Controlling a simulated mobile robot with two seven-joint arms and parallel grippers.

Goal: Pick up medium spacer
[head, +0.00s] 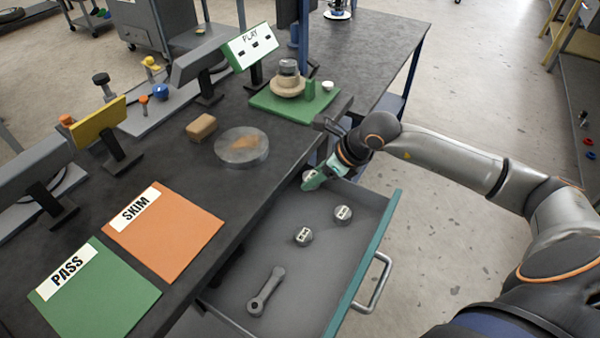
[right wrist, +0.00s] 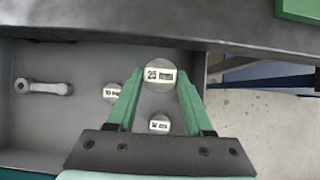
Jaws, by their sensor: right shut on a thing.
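My right gripper (head: 314,181) is over the far end of the open drawer, fingers pointing down. In the right wrist view, the gripper (right wrist: 160,88) is shut on a round grey spacer marked 25 (right wrist: 158,85), held between the green fingertips. It looks larger than the other spacers there. In the head view the fingers mostly cover it. Two other round spacers lie in the drawer: one near the middle (head: 303,237) and one nearer the front panel (head: 343,214). Their labels are too small to read surely. My left gripper is not in view.
The grey drawer (head: 285,268) stands open with a teal front and handle; a grey link (head: 266,291) lies in it. The dark bench (head: 200,165) borders it, carrying a green PASS mat (head: 105,295), an orange SKIM mat (head: 170,235), a clear disc (head: 242,147) and a green pad (head: 275,105).

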